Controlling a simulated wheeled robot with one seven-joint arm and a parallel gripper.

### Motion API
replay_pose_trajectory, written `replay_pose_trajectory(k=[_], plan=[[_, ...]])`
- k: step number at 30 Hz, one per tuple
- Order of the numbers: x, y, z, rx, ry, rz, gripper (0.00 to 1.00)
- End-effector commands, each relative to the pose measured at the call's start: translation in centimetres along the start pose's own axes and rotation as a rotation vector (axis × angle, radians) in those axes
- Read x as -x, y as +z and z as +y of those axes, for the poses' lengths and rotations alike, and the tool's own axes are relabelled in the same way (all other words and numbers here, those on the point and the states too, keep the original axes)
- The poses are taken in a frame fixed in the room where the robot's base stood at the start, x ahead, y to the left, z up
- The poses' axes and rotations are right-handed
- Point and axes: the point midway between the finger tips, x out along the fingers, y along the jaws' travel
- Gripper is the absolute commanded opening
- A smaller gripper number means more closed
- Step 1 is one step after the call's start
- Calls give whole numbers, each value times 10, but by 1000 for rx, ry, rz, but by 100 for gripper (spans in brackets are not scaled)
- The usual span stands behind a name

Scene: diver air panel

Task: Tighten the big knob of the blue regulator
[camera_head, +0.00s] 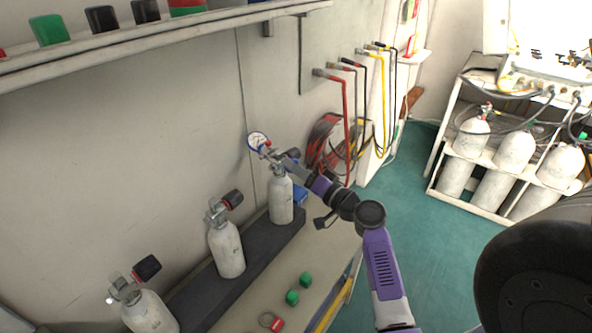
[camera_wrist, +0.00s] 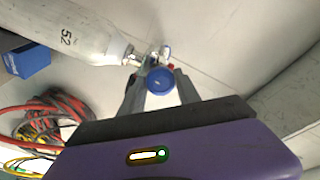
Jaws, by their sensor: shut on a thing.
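The blue regulator sits on the valve of the farthest of three pale cylinders on the bench. Its blue-rimmed gauge (camera_head: 258,141) shows in the head view, against the wall side. In the wrist view its big round blue knob (camera_wrist: 160,79) lies between my fingers. My gripper (camera_wrist: 159,93) is shut on this knob, a finger on each side. In the head view my gripper (camera_head: 277,159) reaches the regulator from the right, and it hides the knob.
Two other cylinders (camera_head: 227,250) (camera_head: 150,312) with dark-knobbed valves stand nearer along the bench. Green caps (camera_head: 292,297) lie on the bench front. Coiled hoses (camera_head: 325,140) hang behind my arm. A shelf (camera_head: 170,38) runs overhead. A cylinder rack (camera_head: 440,170) stands right, across open green floor.

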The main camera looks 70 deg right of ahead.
Motion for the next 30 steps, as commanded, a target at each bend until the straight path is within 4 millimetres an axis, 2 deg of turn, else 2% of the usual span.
replay_pose_trajectory(k=[30], plan=[[0,-2,-6,-959,70,82,0]])
